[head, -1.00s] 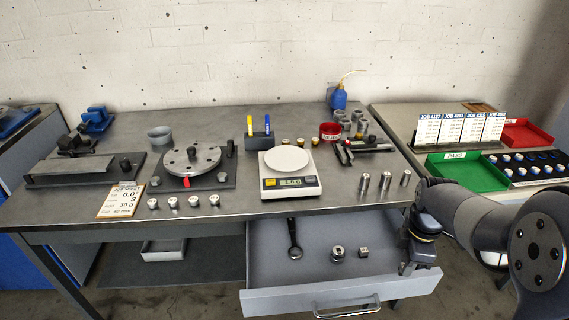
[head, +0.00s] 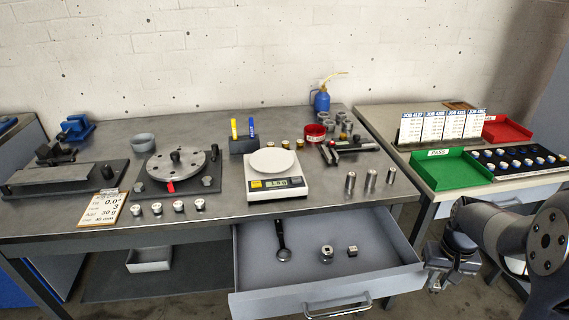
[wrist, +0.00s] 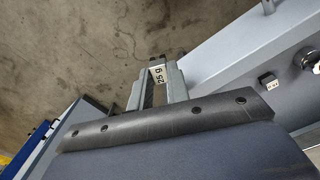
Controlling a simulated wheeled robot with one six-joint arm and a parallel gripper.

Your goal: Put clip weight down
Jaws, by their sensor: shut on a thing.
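My gripper (head: 438,282) hangs low in the head view, just right of the open drawer and beyond its right wall. In the wrist view my gripper (wrist: 160,82) is shut on a small clip weight (wrist: 157,74), whose white label reads "25 g". The clip weight is held above the concrete floor, apart from any surface. In the head view it is too small or hidden to make out.
The open drawer (head: 308,295) holds a dark tool (head: 282,240) and two small metal pieces. The bench carries a scale (head: 277,190), a rotor disc (head: 175,164) and several weights. A green PASS tray (head: 450,169) stands on the right table.

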